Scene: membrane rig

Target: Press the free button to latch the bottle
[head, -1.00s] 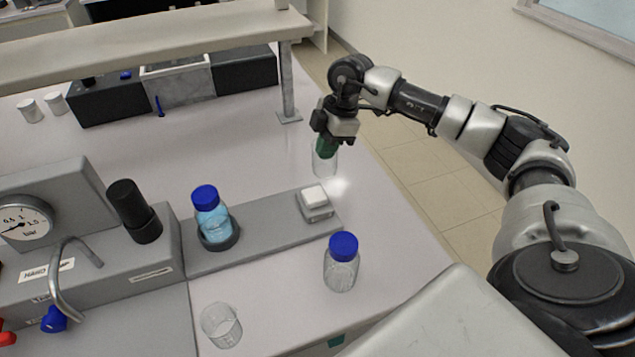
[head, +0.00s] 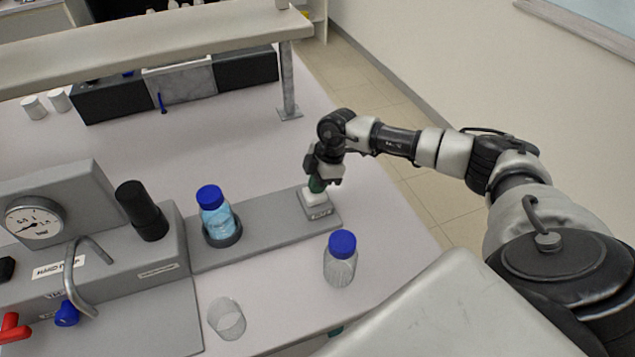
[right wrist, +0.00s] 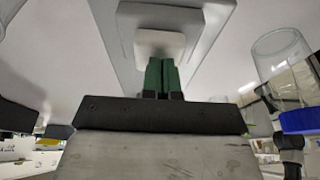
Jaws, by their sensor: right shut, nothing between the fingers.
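The button is a white square cap (head: 313,197) on a grey block at the right end of the grey base plate (head: 268,233). My right gripper (head: 317,187) is shut and empty, its green fingertips pointing down at the white cap. In the right wrist view the shut green fingers (right wrist: 161,74) overlap the edge of the white cap (right wrist: 160,44); whether they touch it I cannot tell. The bottle with a blue cap and blue liquid (head: 216,216) stands upright in a dark round holder (head: 224,238) on the plate. My left gripper is not in view.
A clear blue-capped bottle (head: 340,262) and an empty glass beaker (head: 227,319) stand in front of the plate. At left is the grey rig with a gauge (head: 36,222), a black cylinder (head: 142,210) and a bent metal tube. A shelf post (head: 288,85) stands behind.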

